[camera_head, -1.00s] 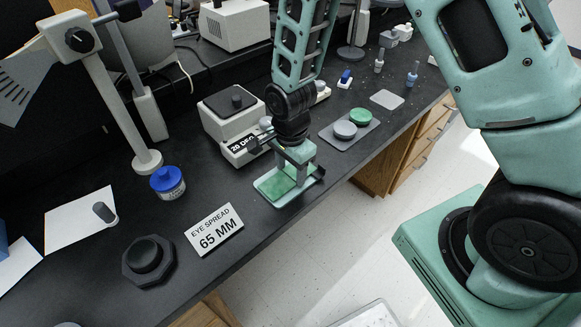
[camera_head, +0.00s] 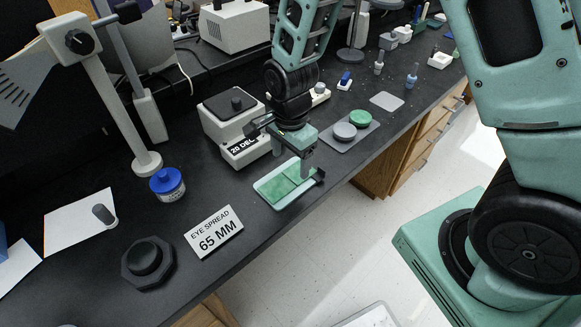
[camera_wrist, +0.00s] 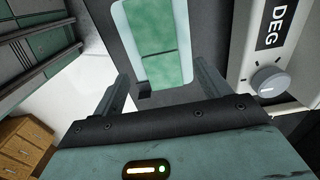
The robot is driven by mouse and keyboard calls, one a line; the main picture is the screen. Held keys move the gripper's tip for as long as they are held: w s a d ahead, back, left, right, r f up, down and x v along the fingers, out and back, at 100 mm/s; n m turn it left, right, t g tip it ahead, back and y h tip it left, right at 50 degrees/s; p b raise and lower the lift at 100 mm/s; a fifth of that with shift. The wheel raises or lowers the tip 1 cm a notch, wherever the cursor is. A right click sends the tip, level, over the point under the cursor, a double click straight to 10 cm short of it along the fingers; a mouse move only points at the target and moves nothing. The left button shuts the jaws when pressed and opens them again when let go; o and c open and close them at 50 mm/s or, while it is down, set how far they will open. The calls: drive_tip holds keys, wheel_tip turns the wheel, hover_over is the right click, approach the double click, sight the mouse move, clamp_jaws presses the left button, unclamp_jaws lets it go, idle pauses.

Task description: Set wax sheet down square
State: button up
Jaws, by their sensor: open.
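Two green rectangles lie flat and end to end in a pale green shallow tray (camera_head: 262,188) on the black bench. I take the wax sheet (camera_head: 278,187) to be one of them, but cannot tell which. In the wrist view they show as an upper panel (camera_wrist: 150,22) and a lower panel (camera_wrist: 160,68), with edges roughly parallel to the tray rim (camera_wrist: 122,45). My gripper (camera_head: 295,158) is just above the tray's far end.
A white instrument (camera_head: 222,118) labelled "20 DEG" stands close behind the tray. A grey plate (camera_head: 348,143) with a grey and a green disc lies to the right. A sign (camera_head: 214,230) reading "EYE SPREAD 65 MM" and a blue-capped jar (camera_head: 167,183) are left. The bench edge is close in front.

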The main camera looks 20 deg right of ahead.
wheel_tip(320, 180, up, 7)
drive_tip(key=s+a+r+n, duration=0.3)
drive_tip(key=s+r+n, duration=0.1)
drive_tip(key=s+n, duration=0.6)
drive_tip(key=s+a+r+n, duration=0.3)
drive_tip(key=s+r+n, duration=0.2)
drive_tip(key=s+n, duration=0.5)
drive_tip(key=shift+a+n+y, duration=0.15)
drive_tip(key=shift+n+y, duration=0.15)
drive_tip(key=shift+n, duration=0.7)
drive_tip(key=shift+r, duration=0.15)
